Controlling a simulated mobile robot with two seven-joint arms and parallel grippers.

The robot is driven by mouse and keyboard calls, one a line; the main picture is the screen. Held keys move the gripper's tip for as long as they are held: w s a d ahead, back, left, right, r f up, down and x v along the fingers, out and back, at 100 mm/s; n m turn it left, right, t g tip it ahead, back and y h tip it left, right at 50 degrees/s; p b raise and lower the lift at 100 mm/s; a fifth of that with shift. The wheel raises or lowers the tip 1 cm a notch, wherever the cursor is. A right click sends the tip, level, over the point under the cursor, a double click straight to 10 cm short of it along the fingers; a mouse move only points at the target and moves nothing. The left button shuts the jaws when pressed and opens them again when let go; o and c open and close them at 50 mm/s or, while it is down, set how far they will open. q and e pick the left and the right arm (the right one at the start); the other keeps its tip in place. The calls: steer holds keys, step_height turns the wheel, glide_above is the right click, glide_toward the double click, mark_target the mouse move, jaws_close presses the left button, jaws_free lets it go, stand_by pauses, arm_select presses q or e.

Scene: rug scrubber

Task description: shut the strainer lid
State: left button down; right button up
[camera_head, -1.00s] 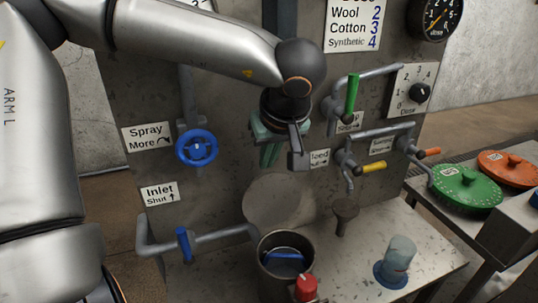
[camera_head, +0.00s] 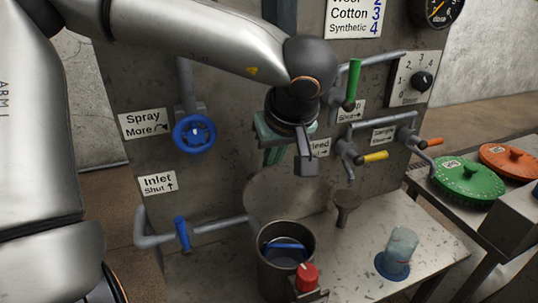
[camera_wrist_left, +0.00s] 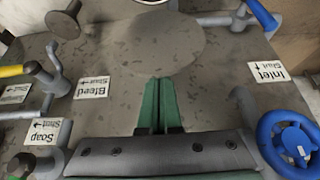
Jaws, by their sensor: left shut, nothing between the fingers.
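The strainer lid (camera_head: 285,192) is a round grey disc standing raised behind the strainer pot. The pot (camera_head: 264,272) is a dark metal cylinder, open at the top, with a blue bar (camera_head: 287,246) inside. In the left wrist view, the disc (camera_wrist_left: 155,42) lies just beyond my fingertips. My left gripper (camera_head: 272,157) has green fingers, shut and empty, in front of the panel just above the raised lid. The fingers also show in the left wrist view (camera_wrist_left: 158,85). I cannot tell whether they touch the lid. My right gripper is not in view.
A red knob (camera_head: 307,277) is in front of the pot. A blue inlet lever (camera_head: 182,234) and a blue spray wheel (camera_head: 194,133) are left. Yellow (camera_head: 375,156) and green (camera_head: 353,81) handles are right. A clear cup (camera_head: 399,250) stands on the bench.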

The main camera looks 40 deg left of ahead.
arm_select(q)
steer(key=shift+s+d+f+b, duration=0.2)
steer(key=shift+s+d, duration=0.1)
steer(key=shift+d, duration=0.25)
steer(key=shift+s+d+f+b, duration=0.2)
steer(key=shift+s+d, duration=0.1)
steer(key=shift+d, duration=0.3)
steer(key=shift+s+d+f+b, duration=0.1)
steer(key=shift+s+d+b, duration=0.15)
steer(key=shift+d, duration=0.3)
steer(key=shift+s+d+f+b, duration=0.3)
steer(key=shift+d+f+b, duration=0.25)
steer(key=shift+f+b, duration=0.25)
steer(key=shift+s+d+f+b, duration=0.3)
steer(key=shift+d+f+b, duration=0.25)
steer(key=shift+f+b, duration=0.25)
steer(key=shift+s+d+f+b, duration=0.3)
steer(key=shift+d+f+b, duration=0.3)
steer(key=shift+b, duration=0.25)
steer(key=shift+s+d+f+b, duration=0.2)
steer(key=shift+s+f+b, duration=0.1)
steer(key=shift+s+b, duration=0.15)
step_height(320, 180, up, 9)
steer(key=d+p, duration=0.2)
steer(key=p, duration=0.5)
steer(key=shift+s, duration=0.15)
